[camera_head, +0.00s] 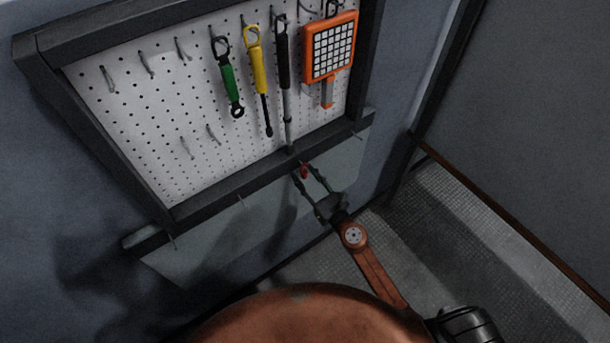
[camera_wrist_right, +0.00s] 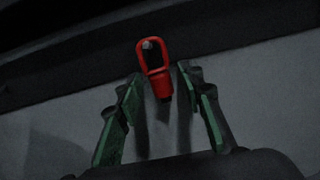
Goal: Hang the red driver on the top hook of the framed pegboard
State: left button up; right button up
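The red driver (camera_head: 304,171) is small in the head view, at the lower rail of the framed pegboard (camera_head: 150,110). In the right wrist view the red driver (camera_wrist_right: 153,70) shows a red loop handle with a small peg tip inside the loop and a dark lower end. It appears to hang from that peg. My right gripper (camera_head: 310,178) is open around it; in the wrist view its green fingers (camera_wrist_right: 159,75) stand on either side with gaps. Bare hooks (camera_head: 182,47) show on the board's upper left; which is the top hook I cannot tell. My left gripper is out of view.
A green tool (camera_head: 230,85), a yellow tool (camera_head: 258,62), a long dark tool (camera_head: 284,70) and an orange gridded tool (camera_head: 331,48) hang on the board's right half. Two lower hooks (camera_head: 212,134) are bare. The dark frame's lower rail (camera_head: 230,190) sticks out above a grey panel.

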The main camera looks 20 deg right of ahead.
jog(key=v, duration=1.2)
jog(key=shift+a, duration=0.1)
jog(key=s+d+f+m+g+h, duration=0.25)
jog(key=f+m, duration=0.45)
jog(key=f, duration=0.6)
jog(key=s+d+f+m+g+h, duration=0.1)
jog(key=s+d+f+m+g, duration=0.2)
jog(key=f+m, duration=0.7)
jog(key=s+d+f+m+g+h, duration=0.1)
jog(key=s+d+f+m, duration=0.25)
jog(key=f, duration=1.25)
jog(key=s+d+f+m+g, duration=0.1)
jog(key=s+f+m+g, duration=0.2)
jog(key=s, duration=0.9)
jog(key=s+d+f+m+g+h, duration=0.1)
jog(key=s+f+m+g, duration=0.3)
jog(key=s+f+m, duration=0.4)
jog(key=s+d+f+m+g, duration=0.3)
jog(key=s+f+m, duration=0.3)
jog(key=s+f, duration=0.8)
jog(key=s, duration=0.4)
jog(key=shift+m, duration=0.35)
